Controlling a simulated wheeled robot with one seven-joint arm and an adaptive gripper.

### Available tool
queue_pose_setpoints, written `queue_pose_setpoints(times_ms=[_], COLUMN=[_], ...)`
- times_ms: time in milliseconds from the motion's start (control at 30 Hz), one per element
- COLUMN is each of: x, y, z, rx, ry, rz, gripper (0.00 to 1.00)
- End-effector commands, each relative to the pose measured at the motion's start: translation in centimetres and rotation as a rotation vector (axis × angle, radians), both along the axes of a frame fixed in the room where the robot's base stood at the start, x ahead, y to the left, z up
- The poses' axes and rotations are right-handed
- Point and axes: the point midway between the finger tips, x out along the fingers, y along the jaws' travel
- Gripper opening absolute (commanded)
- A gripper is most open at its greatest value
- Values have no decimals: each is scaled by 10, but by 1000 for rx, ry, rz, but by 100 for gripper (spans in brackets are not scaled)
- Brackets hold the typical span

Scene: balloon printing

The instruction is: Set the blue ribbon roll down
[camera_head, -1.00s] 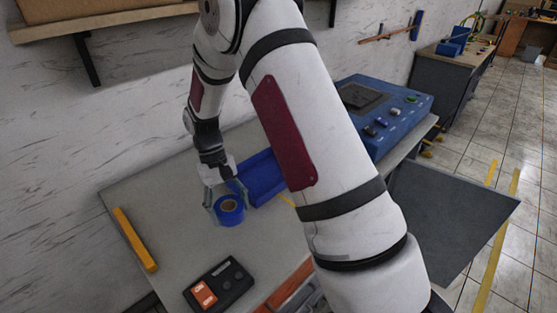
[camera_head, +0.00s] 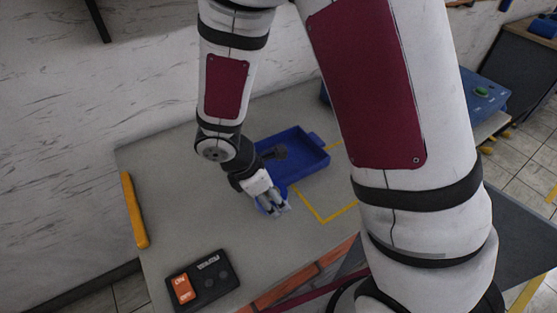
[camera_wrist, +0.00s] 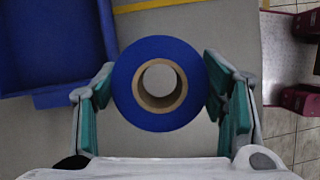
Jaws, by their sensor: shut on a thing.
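The blue ribbon roll (camera_wrist: 127,84) has a brown cardboard core and sits between the green-padded fingers of my gripper (camera_wrist: 160,90) in the wrist view. The pads press on it from both sides, and I look straight through its core at grey surface. In the head view my gripper (camera_head: 275,206) is over the table just in front of the blue tray's near left corner, and it hides most of the roll. I cannot tell whether the roll touches the table or hangs slightly above it.
The open blue tray (camera_head: 318,158) stands just behind my gripper; its edge also shows at upper left in the wrist view. Yellow tape (camera_head: 322,219) marks the grey table (camera_head: 190,215). A yellow bar (camera_head: 134,210) and a black control box (camera_head: 203,282) lie left and in front.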

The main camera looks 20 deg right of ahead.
Motion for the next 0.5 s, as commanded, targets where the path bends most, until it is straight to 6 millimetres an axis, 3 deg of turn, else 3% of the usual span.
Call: queue_pose_setpoints(times_ms=[500], x=[114], y=[-30], z=[-12], rx=[0], ry=[-2], rz=[-6], gripper=[32])
